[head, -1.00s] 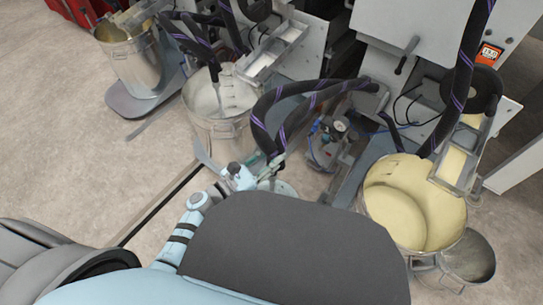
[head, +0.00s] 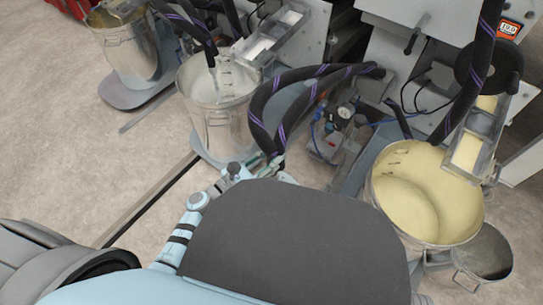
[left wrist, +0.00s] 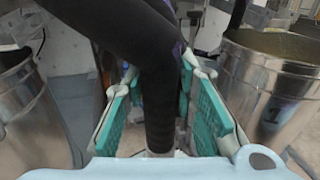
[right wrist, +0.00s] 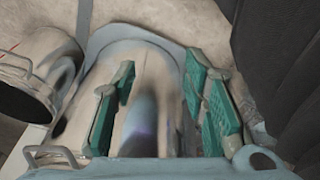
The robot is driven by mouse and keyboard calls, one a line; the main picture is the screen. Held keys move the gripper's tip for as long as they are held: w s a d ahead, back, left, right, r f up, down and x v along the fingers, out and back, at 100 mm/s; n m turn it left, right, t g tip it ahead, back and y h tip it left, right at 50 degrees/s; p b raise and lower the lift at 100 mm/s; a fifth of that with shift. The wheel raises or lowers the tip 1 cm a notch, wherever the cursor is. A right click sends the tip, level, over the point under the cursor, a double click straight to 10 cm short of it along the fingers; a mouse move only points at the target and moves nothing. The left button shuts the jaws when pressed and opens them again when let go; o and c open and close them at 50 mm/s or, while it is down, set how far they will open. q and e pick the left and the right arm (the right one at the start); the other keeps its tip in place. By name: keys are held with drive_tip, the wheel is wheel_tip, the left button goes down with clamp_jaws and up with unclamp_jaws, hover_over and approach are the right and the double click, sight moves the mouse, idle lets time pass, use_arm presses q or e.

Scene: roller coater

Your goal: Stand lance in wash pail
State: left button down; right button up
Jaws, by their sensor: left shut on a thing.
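My left gripper (head: 262,168) is shut on the black, purple-striped hose of the lance (head: 262,110), beside the middle steel pail. In the left wrist view the dark hose (left wrist: 160,100) runs down between the teal finger pads (left wrist: 160,125); the lance's tip is hidden. The middle steel pail (head: 205,125) has another hose with a thin metal tube standing in it. A small steel pail (head: 485,275) with a dark inside stands at the lower right. No label tells which is the wash pail. My right gripper (right wrist: 160,100) is open beside a blurred pail wall; it is hidden in the head view.
A large pail of cream coating (head: 450,215) stands at the right. Another steel pail (head: 130,55) stands at the far left. A pump with fittings (head: 330,135) sits between the middle and cream pails. Grey machine panels close off the back.

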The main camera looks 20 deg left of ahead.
idle(0.4)
use_arm(q)
drive_tip(key=shift+f+b, duration=0.4)
drive_tip(key=shift+f, duration=0.6)
drive_tip(key=c, duration=1.2)
unclamp_jaws()
drive_tip(key=shift+f, duration=0.1)
drive_tip(key=shift+s, duration=0.1)
drive_tip(key=v, duration=1.2)
